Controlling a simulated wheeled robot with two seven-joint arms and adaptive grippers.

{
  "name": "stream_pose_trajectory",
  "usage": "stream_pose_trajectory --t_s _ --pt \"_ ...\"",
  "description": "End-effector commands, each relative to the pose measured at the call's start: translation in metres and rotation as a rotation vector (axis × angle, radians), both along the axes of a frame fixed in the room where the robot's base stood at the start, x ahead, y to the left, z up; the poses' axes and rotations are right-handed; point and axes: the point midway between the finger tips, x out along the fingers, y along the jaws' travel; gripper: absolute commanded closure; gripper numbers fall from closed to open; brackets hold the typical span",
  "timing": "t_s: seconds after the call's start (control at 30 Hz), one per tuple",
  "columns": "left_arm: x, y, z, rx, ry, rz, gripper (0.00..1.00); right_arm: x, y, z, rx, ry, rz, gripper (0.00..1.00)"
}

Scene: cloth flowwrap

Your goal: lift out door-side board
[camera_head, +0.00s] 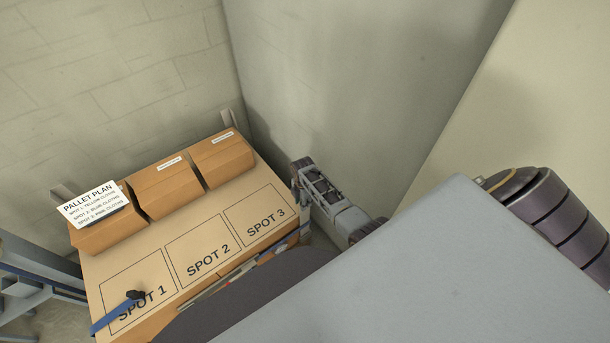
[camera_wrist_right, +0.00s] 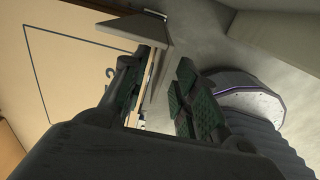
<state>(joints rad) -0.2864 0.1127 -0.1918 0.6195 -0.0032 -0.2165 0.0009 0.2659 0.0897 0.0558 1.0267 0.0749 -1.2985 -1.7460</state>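My right gripper (camera_head: 298,188) is at the right end of the cardboard-topped stack (camera_head: 184,238), beside SPOT 3. In the right wrist view, the fingers of my right gripper (camera_wrist_right: 162,100) are apart. A thin pale upright board edge (camera_wrist_right: 156,72) shows between them, beside the stack's edge, nearer the left finger; I cannot tell whether it touches. A grey wedge-shaped piece (camera_wrist_right: 130,28) lies at its far end. I cannot tell whether this edge is the door-side board. My left gripper is not in view.
Three cardboard boxes (camera_head: 165,188) stand along the back of the stack, with a PALLET PLAN sign (camera_head: 88,204) at left. A blue strap (camera_head: 112,316) with a black end lies over SPOT 1. A wall (camera_head: 330,80) rises close beyond my right gripper. The marked spots are otherwise clear.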

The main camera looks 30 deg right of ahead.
Motion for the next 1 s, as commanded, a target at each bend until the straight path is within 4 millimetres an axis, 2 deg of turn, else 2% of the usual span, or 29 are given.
stream_pose_trajectory --t_s 0.4,0.57,1.0 --pt "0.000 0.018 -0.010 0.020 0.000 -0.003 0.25 0.002 0.001 -0.033 0.000 0.002 0.000 0.71" --pt "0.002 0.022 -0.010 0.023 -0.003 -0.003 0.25 0.003 0.001 -0.036 -0.001 -0.001 0.000 0.71" --pt "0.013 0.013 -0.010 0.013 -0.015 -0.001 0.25 0.002 0.001 -0.036 -0.001 0.000 0.000 0.72"
